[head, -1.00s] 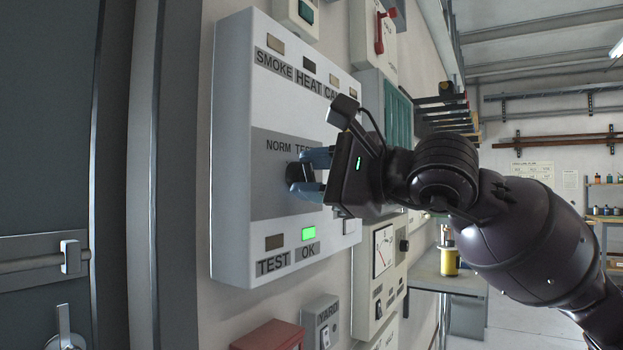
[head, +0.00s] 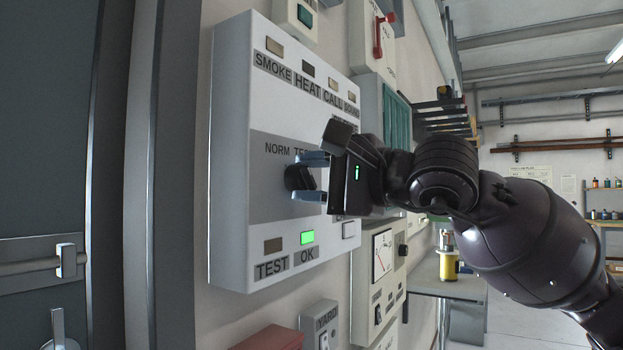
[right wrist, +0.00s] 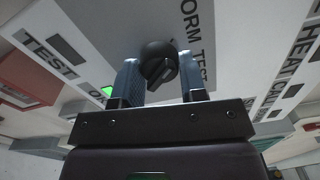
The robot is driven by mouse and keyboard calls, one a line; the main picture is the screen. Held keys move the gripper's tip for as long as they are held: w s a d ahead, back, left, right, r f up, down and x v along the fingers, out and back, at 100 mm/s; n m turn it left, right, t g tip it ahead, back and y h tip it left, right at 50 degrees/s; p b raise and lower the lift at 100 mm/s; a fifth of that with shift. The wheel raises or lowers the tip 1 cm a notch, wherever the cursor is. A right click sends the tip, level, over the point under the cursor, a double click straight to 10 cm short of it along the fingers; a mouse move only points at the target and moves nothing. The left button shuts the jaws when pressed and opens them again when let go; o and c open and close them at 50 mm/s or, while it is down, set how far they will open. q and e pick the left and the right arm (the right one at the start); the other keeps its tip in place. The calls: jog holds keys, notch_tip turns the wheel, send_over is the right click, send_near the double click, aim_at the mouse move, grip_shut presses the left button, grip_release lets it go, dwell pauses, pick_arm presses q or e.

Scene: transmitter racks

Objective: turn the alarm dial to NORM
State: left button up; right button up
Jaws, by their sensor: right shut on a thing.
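The alarm dial (head: 296,178) is a round black knob with a raised grip bar, on the grey lower panel of a white alarm box (head: 228,150). NORM (head: 278,149) and a partly hidden TEST label are printed above it. My right gripper (head: 308,176) comes in from the right, its blue-grey fingers shut on the dial. The right wrist view shows one finger on each side of the dial (right wrist: 159,66). I cannot tell which label the dial points to. My left gripper is not in view.
A green lamp (head: 307,238) is lit above OK; the TEST lamp (head: 273,245) is dark. A red box (head: 270,338) and a grey YARD switch box (head: 319,322) are below. A gauge panel (head: 382,252) is beside it. A grey door (head: 45,180) is at left.

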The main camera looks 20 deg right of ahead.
jog(key=o, duration=0.9)
jog(key=shift+s+d, duration=0.1)
jog(key=shift+s+d, duration=0.2)
jog(key=shift+s, duration=0.05)
jog(key=v, duration=1)
